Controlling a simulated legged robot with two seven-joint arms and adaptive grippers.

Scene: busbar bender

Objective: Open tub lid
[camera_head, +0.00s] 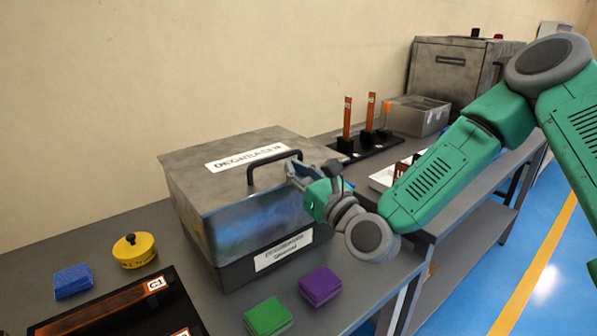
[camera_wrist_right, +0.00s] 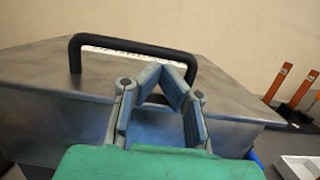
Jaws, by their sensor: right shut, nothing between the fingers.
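The degreaser tub is a grey metal box with its lid (camera_head: 235,158) down and a white label on top. A black bar handle (camera_head: 273,161) stands at the lid's front edge, and it also shows in the right wrist view (camera_wrist_right: 130,40). My right gripper (camera_head: 293,170) is at the tub's front right, close to the handle's right end. In the right wrist view its fingertips (camera_wrist_right: 177,80) are together in front of the handle's right part, with nothing between them. I cannot tell whether they touch the handle. My left gripper is not in view.
A yellow round container (camera_head: 134,252), a blue block (camera_head: 73,281), a green block (camera_head: 268,317) and a purple block (camera_head: 320,285) lie around the tub on the grey bench. Orange bars (camera_head: 347,118) stand in black holders behind, near a grey bin (camera_head: 418,116).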

